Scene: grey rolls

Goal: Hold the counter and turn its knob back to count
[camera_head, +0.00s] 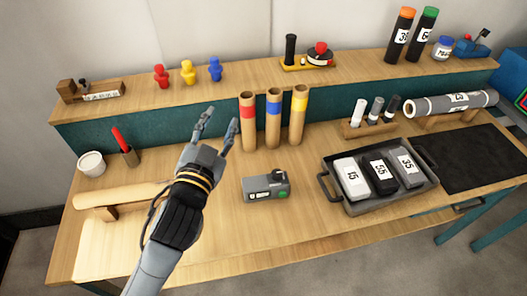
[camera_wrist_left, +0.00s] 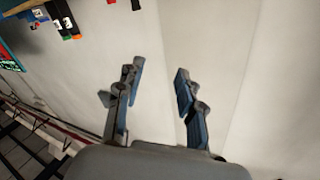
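The counter (camera_head: 266,187) is a small grey box lying on the bench near its middle. It has a display on its front, a green button at its right and a dark knob (camera_head: 279,174) on top at its right end. My left gripper (camera_head: 219,121) is open and empty, raised over the bench to the left of the counter, with its fingers pointing up and away. In the left wrist view the open gripper (camera_wrist_left: 155,85) has only a pale wall between its fingers. My right gripper is not in view.
Three cardboard tubes (camera_head: 273,120) with coloured bands stand behind the counter. A grey tray (camera_head: 330,190) with three labelled blocks sits to its right. A white cup (camera_head: 91,163) and a wooden rest (camera_head: 120,196) are at the left. Bench around the counter's front is clear.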

